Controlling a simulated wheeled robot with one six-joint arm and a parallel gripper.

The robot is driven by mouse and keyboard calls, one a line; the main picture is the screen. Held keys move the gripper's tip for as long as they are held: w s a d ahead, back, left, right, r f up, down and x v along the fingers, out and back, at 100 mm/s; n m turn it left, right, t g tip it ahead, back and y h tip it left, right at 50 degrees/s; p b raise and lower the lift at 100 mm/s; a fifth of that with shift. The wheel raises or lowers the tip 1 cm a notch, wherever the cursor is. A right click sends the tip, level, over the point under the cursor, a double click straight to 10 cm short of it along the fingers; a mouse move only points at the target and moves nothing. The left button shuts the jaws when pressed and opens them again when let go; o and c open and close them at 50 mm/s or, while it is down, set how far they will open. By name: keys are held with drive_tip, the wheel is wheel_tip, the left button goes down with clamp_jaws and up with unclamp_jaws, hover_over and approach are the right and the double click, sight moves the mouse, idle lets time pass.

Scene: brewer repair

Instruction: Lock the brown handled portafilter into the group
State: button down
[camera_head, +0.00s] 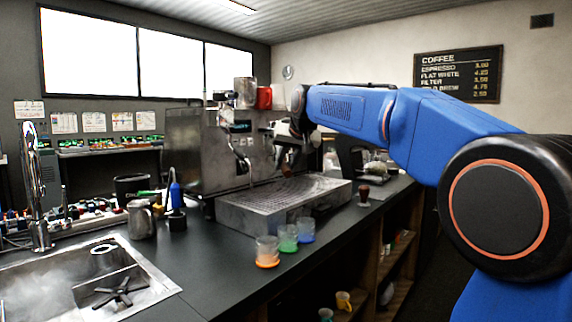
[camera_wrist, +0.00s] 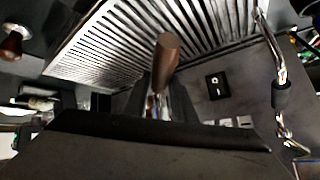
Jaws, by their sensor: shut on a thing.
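The brown handled portafilter (camera_wrist: 166,62) shows in the wrist view with its handle sticking out beyond my gripper (camera_wrist: 158,104), which is shut on it. In the head view my gripper (camera_head: 292,138) is at the front of the steel espresso machine (camera_head: 192,150), above the drip tray, and the brown handle (camera_head: 285,163) hangs just below it. The group and the portafilter's head are hidden behind my gripper and wrist. I cannot tell whether the portafilter sits in the group.
The slatted drip tray (camera_head: 300,190) lies below my gripper. Several small cups, one with an orange base (camera_head: 267,252), stand on the counter in front. A tamper (camera_head: 364,194) stands to the right. A steam wand (camera_wrist: 279,75) shows at the right of the wrist view.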

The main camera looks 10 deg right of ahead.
drive_tip(key=shift+r, duration=1.15)
idle(2.2)
drive_tip(key=shift+d, duration=0.1)
drive_tip(key=w+d+n+g+y, duration=0.2)
drive_tip(key=d+n+y, duration=0.3)
drive_tip(key=n, duration=0.3)
drive_tip(key=shift+d+n+g+y, duration=0.35)
drive_tip(key=shift+d+g, duration=0.25)
drive_tip(key=shift+d, duration=0.2)
idle(0.8)
drive_tip(key=c, duration=1.4)
unclamp_jaws()
drive_tip(key=shift+d, duration=0.1)
